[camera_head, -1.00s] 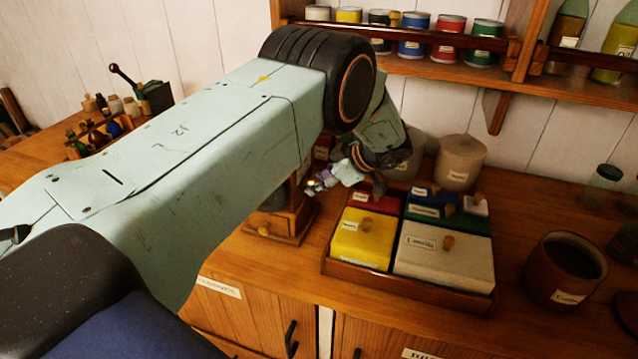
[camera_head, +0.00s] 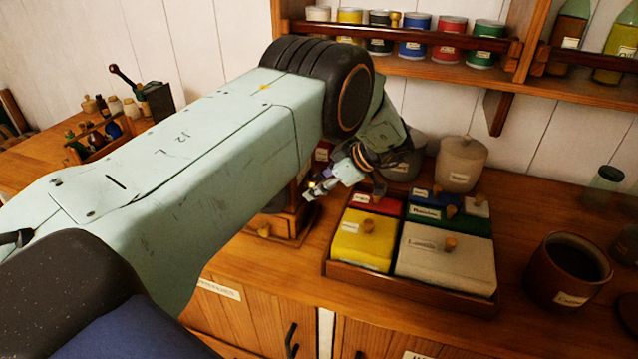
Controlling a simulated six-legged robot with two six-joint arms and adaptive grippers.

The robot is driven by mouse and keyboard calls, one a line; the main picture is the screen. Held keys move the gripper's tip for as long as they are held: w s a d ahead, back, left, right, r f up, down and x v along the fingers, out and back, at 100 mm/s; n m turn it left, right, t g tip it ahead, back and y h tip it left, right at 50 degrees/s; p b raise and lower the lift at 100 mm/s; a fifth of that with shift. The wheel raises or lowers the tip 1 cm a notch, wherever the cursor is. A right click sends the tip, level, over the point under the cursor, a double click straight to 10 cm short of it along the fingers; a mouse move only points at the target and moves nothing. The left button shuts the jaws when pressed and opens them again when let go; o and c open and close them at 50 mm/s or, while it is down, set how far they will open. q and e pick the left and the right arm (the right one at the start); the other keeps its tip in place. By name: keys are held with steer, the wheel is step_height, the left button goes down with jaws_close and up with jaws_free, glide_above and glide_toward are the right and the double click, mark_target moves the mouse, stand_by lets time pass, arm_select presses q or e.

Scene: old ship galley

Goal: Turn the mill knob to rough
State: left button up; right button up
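A wooden box with a small drawer and round pull (camera_head: 265,231), which looks like the mill's base, stands on the counter behind my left arm. My arm hides most of its upper part, and I cannot make out the mill knob or its setting. My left gripper (camera_head: 313,189) points left and down beside the upper right of this box. Its fingers are small and partly blurred together, so I cannot tell whether they are open or touching the mill. My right gripper is not in view.
A wooden tray (camera_head: 408,292) of lidded, labelled boxes sits just right of the mill. Behind it stand grey lidded jars (camera_head: 460,165); a brown pot (camera_head: 566,272) is at right. A shelf (camera_head: 440,70) with tins hangs above. A bottle rack (camera_head: 98,140) is at left.

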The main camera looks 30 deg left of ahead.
arm_select(q)
steer(key=shift+d+r, duration=0.1)
steer(key=v, duration=1.1)
steer(key=shift+d+r, duration=0.3)
steer(key=shift+d, duration=0.1)
